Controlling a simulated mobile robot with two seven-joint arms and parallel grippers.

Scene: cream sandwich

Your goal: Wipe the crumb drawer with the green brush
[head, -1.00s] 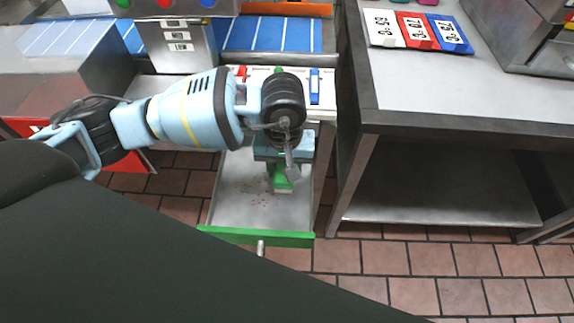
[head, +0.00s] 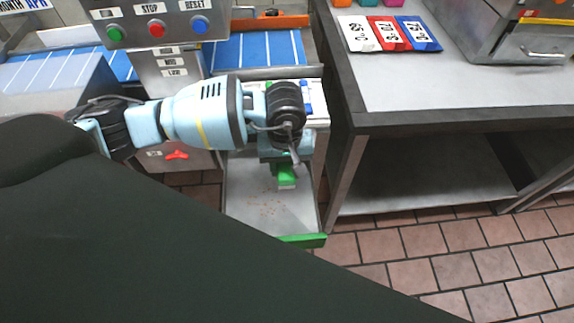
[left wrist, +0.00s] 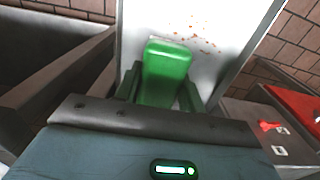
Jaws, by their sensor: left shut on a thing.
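The crumb drawer (head: 240,200) is pulled open, a pale metal tray with a green front edge. Reddish-brown crumbs (head: 270,206) lie scattered on its floor; they also show in the left wrist view (left wrist: 197,33). My left gripper (head: 283,165) points down over the right part of the drawer. It is shut on the green brush (head: 286,175), which fills the space between the fingers in the left wrist view (left wrist: 165,72). The brush's pale lower end is at or just above the drawer floor; I cannot tell whether it touches. My right gripper is not in view.
A steel table (head: 440,95) with a lower shelf stands to the right, holding number cards (head: 388,34). A control box (head: 155,25) with buttons and a blue striped belt (head: 262,50) are behind the drawer. Tiled floor (head: 420,260) is clear at the lower right.

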